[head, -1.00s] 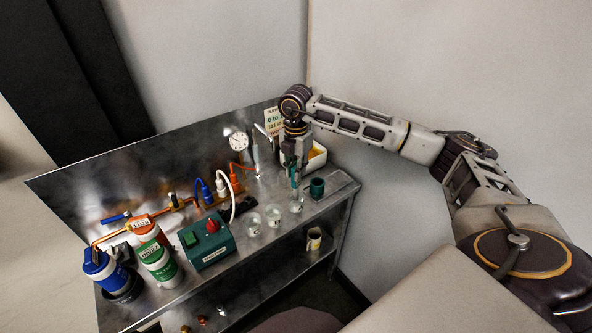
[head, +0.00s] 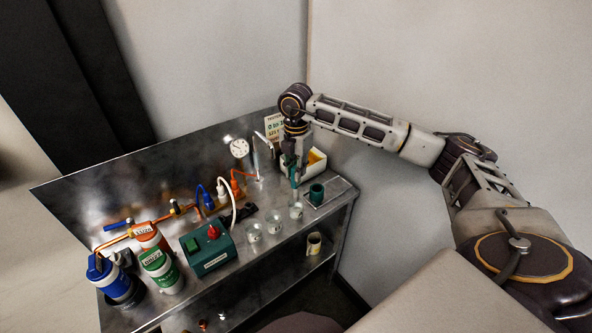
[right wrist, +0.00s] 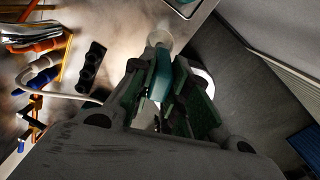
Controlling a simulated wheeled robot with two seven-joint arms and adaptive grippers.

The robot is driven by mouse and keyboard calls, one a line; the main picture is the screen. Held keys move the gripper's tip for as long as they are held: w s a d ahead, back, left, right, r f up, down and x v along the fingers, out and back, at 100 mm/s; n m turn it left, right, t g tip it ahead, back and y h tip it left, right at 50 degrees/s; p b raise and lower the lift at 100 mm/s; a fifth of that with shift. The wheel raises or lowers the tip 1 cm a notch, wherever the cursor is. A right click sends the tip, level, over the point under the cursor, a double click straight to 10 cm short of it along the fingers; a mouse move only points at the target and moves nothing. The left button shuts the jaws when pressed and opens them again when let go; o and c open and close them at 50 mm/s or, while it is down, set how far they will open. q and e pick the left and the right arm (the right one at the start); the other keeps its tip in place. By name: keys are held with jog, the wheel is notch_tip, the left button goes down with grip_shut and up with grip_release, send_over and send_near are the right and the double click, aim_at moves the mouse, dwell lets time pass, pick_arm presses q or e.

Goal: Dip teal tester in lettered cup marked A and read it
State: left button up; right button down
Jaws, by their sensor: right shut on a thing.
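My right gripper (head: 292,172) points down at the right end of the bench and is shut on the teal tester (right wrist: 163,75). In the right wrist view the tester's lower end lines up with a clear round cup (right wrist: 160,38). I cannot tell whether its tip is inside. The other two clear cups, the middle one (head: 273,218) and the left one (head: 254,233), stand to the left. Their letters are too small to read, as is any tester reading. My left gripper is not in view.
A teal cup (head: 317,194) stands just right of the clear cups. A green box with a red knob (head: 208,248) is to the left. A white bin (head: 318,160) and a sign (head: 275,127) are behind the gripper. A mug (head: 314,243) sits on the lower shelf.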

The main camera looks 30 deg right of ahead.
jog(key=shift+r+p, duration=0.6)
jog(key=shift+r, duration=0.65)
dwell(0.3)
dwell(0.9)
